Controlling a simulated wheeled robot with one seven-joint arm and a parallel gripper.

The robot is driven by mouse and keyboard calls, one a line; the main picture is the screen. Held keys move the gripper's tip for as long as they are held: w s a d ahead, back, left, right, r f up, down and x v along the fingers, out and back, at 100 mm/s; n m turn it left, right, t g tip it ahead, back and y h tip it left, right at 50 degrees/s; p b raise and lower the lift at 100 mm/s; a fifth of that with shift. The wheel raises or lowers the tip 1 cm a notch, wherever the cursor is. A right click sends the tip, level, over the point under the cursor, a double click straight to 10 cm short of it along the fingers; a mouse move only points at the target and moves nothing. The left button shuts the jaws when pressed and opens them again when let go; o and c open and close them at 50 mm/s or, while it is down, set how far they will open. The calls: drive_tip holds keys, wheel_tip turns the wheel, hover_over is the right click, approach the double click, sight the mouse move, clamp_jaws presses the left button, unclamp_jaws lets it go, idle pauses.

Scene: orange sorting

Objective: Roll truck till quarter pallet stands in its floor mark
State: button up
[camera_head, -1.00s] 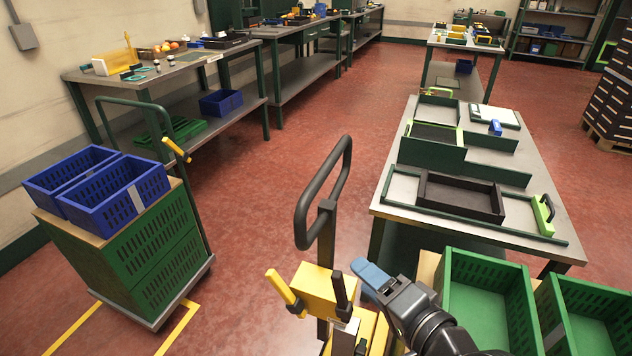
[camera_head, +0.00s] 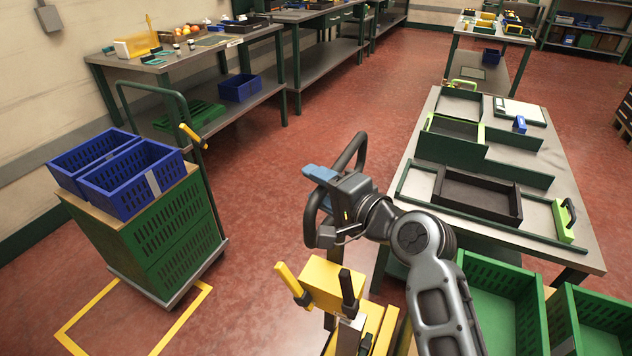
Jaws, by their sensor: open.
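The pallet truck (camera_head: 330,285) is yellow, at the bottom centre, with a dark loop handle (camera_head: 357,150) rising from it. My gripper (camera_head: 318,174), with blue fingertips, is open at the handle loop and overlaps it in the picture; I cannot tell whether they touch. The quarter pallet is not clearly visible; green crates (camera_head: 545,290) stand right of the truck, partly behind my arm. A yellow floor mark (camera_head: 180,328) lies at the lower left, its far side hidden by a trolley.
The trolley (camera_head: 165,295) carries green crates and blue bins (camera_head: 140,180). A workbench (camera_head: 440,105) with trays stands close on the right. Another bench (camera_head: 165,62) runs along the left wall. Red floor (camera_head: 265,185) is clear between the benches.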

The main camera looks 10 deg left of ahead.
drive_tip(key=shift+w+a+f, duration=0.1)
drive_tip(key=shift+w+a, duration=0.2)
drive_tip(key=shift+a, duration=0.05)
drive_tip(key=shift+c, duration=0.2)
clamp_jaws()
